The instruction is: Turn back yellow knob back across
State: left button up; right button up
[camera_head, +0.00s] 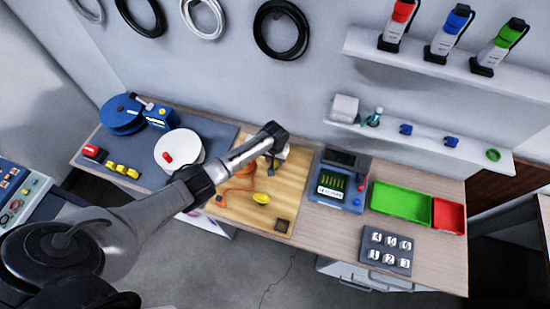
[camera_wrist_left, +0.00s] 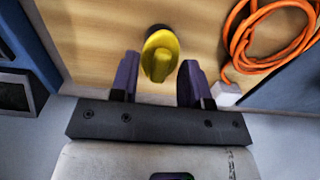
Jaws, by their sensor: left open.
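A yellow knob (camera_wrist_left: 160,58) on a wooden board shows in the left wrist view, near the board's edge. It has a raised grip on a rounded base. My left gripper (camera_wrist_left: 158,82) is open, with one purple finger on each side of the knob's near end; I cannot tell whether they touch it. In the head view my left gripper (camera_head: 273,160) is over the back of the wooden board (camera_head: 290,192) and hides that spot. Another yellow knob (camera_head: 261,198) shows further forward on the board.
An orange cable (camera_head: 236,190) lies left of the front knob; it also shows in the left wrist view (camera_wrist_left: 262,38). A blue meter (camera_head: 338,184) stands right of the board, with green (camera_head: 400,204) and red bins beyond. A white disc (camera_head: 180,150) is at the left.

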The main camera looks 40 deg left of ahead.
pick_arm(q)
jog(key=shift+c, duration=0.2)
grip_shut()
